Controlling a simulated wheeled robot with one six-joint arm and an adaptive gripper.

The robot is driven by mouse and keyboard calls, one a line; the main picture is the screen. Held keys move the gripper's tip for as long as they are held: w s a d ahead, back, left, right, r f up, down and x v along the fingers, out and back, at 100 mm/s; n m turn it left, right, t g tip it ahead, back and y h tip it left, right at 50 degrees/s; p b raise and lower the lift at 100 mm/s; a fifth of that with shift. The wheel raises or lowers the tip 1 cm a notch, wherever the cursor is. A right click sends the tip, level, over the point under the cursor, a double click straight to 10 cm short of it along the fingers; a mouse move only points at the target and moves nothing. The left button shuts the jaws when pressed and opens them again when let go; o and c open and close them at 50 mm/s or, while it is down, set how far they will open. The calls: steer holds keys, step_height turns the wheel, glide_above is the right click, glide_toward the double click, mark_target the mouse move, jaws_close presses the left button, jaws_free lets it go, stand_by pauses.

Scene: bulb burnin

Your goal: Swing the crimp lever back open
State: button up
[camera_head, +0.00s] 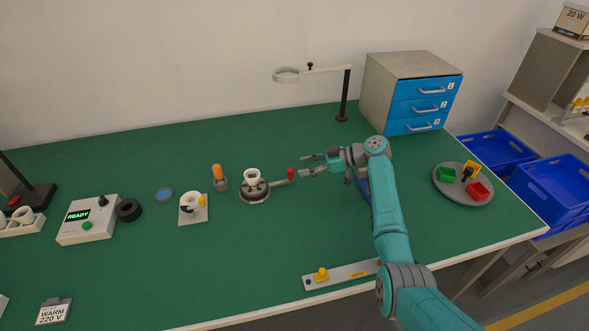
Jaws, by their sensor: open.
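The crimp lever (279,182) is a grey bar with a red knob (290,174) at its end. It points right from a round dark base (254,194) that holds a white cup-shaped socket (253,177). My gripper (306,165) is just right of the red knob, its two fingers apart and pointing left. A small gap shows between the fingertips and the knob, and nothing is between the fingers. Whether the fingers are at the knob's height cannot be told.
Left of the fixture stand an orange-topped piece (218,173) and a white plate with a socket (193,208). A control box (88,220) reads READY. A lamp stand (344,95) and drawer cabinet (390,85) are behind. A round tray (451,194) is at right. Table in front of the fixture is clear.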

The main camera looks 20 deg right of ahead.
steer(key=v, duration=0.6)
stand_by(0.4)
